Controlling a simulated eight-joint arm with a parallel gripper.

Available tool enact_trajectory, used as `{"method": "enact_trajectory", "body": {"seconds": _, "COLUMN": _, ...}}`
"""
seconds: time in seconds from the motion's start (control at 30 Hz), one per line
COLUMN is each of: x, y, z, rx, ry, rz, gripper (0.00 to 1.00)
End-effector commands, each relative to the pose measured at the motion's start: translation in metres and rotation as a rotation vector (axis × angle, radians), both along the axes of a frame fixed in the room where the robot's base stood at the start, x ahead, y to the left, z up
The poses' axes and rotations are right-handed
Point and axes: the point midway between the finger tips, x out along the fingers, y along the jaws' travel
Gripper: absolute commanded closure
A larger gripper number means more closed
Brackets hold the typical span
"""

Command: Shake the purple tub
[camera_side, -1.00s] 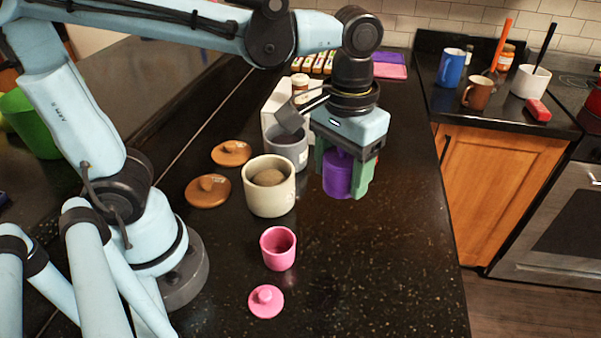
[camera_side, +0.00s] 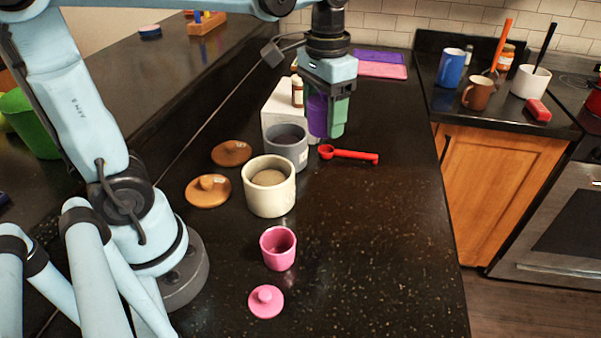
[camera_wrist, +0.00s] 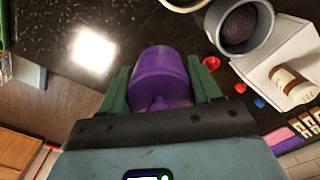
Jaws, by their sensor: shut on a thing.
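The purple tub (camera_side: 317,115) is held between the green fingers of my gripper (camera_side: 327,117), above the dark counter. In the wrist view the purple tub (camera_wrist: 161,75) sits between both green fingers of my gripper (camera_wrist: 160,88), one on each side. In the side view part of the tub is hidden by the near finger. My gripper is shut on the tub, behind and to the right of the grey canister.
A grey canister (camera_side: 287,151), a cream canister (camera_side: 269,204), and a pink cup (camera_side: 278,256) with its pink lid (camera_side: 266,301) stand on the counter. A red scoop (camera_side: 349,155) lies just in front of the gripper. The counter's front right is clear.

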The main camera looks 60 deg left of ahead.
Motion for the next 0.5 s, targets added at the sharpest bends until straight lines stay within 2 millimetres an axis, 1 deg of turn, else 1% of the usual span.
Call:
{"method": "enact_trajectory", "body": {"seconds": 0.07, "x": 0.0, "y": 0.0, "z": 0.003, "rx": 0.0, "ry": 0.0, "rz": 0.0, "gripper": 0.67}}
{"method": "enact_trajectory", "body": {"seconds": 0.2, "x": 0.0, "y": 0.0, "z": 0.048, "rx": 0.0, "ry": 0.0, "rz": 0.0, "gripper": 0.67}}
{"method": "enact_trajectory", "body": {"seconds": 0.27, "x": 0.0, "y": 0.0, "z": 0.051, "rx": 0.0, "ry": 0.0, "rz": 0.0, "gripper": 0.67}}
{"method": "enact_trajectory", "body": {"seconds": 0.3, "x": 0.0, "y": 0.0, "z": 0.044, "rx": 0.0, "ry": 0.0, "rz": 0.0, "gripper": 0.67}}
{"method": "enact_trajectory", "body": {"seconds": 0.4, "x": 0.0, "y": 0.0, "z": 0.007, "rx": 0.0, "ry": 0.0, "rz": 0.0, "gripper": 0.67}}
{"method": "enact_trajectory", "body": {"seconds": 0.47, "x": 0.0, "y": 0.0, "z": -0.001, "rx": 0.0, "ry": 0.0, "rz": 0.0, "gripper": 0.67}}
{"method": "enact_trajectory", "body": {"seconds": 0.5, "x": 0.0, "y": 0.0, "z": 0.001, "rx": 0.0, "ry": 0.0, "rz": 0.0, "gripper": 0.68}}
